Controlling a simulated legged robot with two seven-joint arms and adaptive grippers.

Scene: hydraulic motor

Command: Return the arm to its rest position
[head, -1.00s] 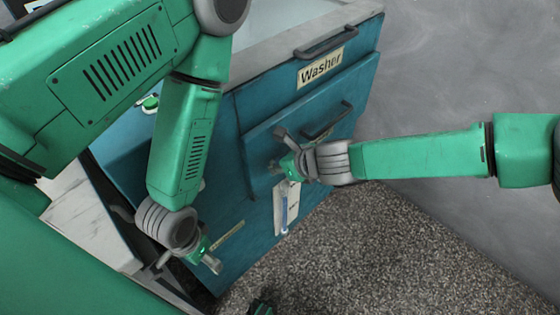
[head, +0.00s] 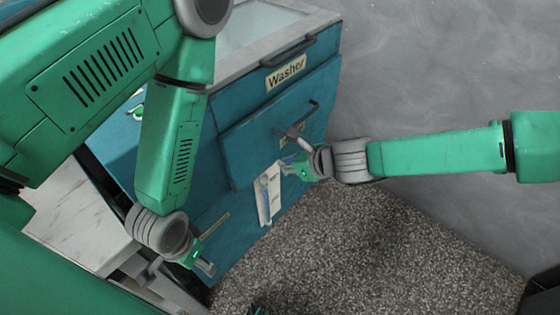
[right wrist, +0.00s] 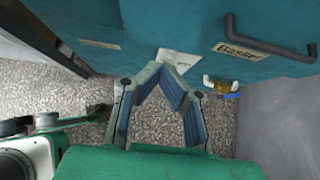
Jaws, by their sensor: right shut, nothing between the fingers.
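My right arm (head: 440,155) reaches in from the right in the head view. Its gripper (head: 287,168) is shut and empty, in front of the blue cabinet's lower drawer and close to a white tag. In the right wrist view the two fingers (right wrist: 158,68) meet at their tips with nothing between them. My left arm (head: 170,150) hangs down at the left of the head view. Its gripper (head: 205,266) points down beside the cabinet front; it is too small to tell whether it is open.
The blue cabinet (head: 235,155) has a "Washer" label (head: 286,72) and bar handles (head: 288,50). The white tag (head: 266,195) hangs on its front. A brass and blue fitting (right wrist: 218,87) shows in the right wrist view. Speckled floor (head: 340,240) and a grey wall (head: 440,70) are open at the right.

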